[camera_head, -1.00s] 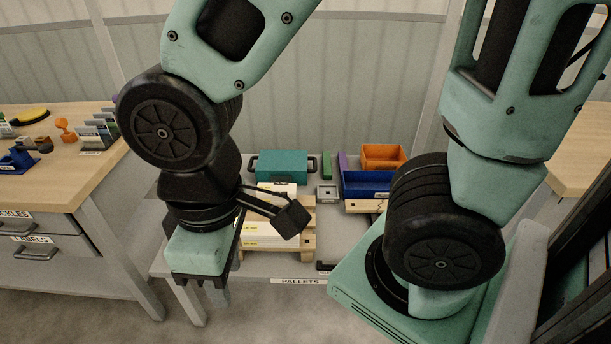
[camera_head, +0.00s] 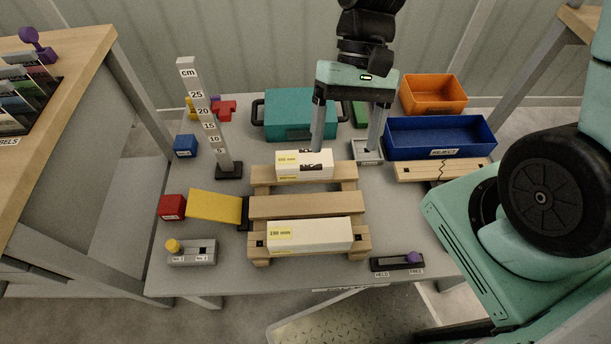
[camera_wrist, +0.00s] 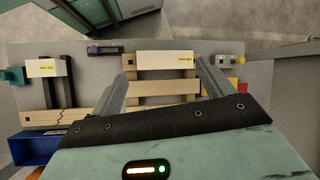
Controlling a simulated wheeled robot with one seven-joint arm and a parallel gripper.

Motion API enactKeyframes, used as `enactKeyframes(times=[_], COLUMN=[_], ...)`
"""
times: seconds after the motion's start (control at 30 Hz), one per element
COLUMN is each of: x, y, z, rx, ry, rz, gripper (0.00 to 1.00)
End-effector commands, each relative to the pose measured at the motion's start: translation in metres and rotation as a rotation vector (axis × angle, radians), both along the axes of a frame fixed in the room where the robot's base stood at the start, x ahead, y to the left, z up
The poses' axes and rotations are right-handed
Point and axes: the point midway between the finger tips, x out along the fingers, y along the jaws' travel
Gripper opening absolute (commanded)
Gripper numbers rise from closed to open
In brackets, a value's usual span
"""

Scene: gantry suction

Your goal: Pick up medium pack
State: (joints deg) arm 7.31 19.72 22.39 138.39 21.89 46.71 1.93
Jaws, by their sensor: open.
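A short white pack (camera_head: 304,170) with a yellow label lies on the rear slat of the wooden pallet (camera_head: 290,206). A longer white pack (camera_head: 318,236) labelled 190 mm lies on the front slat; it also shows in the wrist view (camera_wrist: 165,64). A third white pack (camera_wrist: 46,68) shows at the left of the wrist view. The short pack's number is hard to read; I cannot tell which is medium. My gripper (camera_head: 346,150) is open and empty, fingers pointing down. Its left finger overlaps the short pack's back edge; its right finger is right of that pack, by the grey block.
A ruler post (camera_head: 207,125) stands left of the pallet. A teal case (camera_head: 288,112) is behind it, with blue (camera_head: 440,153) and orange (camera_head: 435,108) bins at right. A cracked plank (camera_head: 415,171) lies before the blue bin. A yellow ramp (camera_head: 215,205) touches the pallet's left.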

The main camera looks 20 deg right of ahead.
Motion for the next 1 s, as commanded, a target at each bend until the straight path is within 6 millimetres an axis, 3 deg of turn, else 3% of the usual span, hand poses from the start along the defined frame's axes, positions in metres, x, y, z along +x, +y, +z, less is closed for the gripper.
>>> enactKeyframes(times=[0.03, 0.27, 0.5, 0.6, 0.77, 0.87, 1.0], x=[0.009, 0.047, 0.079, 0.086, 0.092, 0.094, 0.1], y=[-0.012, -0.061, -0.125, -0.148, -0.17, -0.17, -0.15], z=[-0.04, -0.135, -0.223, -0.247, -0.267, -0.27, -0.269], rx=[0.035, 0.263, 0.601, 0.724, 0.848, 0.876, 0.878], ry=[0.091, 0.43, 0.701, 0.768, 0.824, 0.836, 0.841], rz=[-0.128, -0.654, -1.133, -1.266, -1.382, -1.405, -1.405], gripper=[0.8, 0.8, 0.8, 0.8, 0.8, 0.8, 0.8])
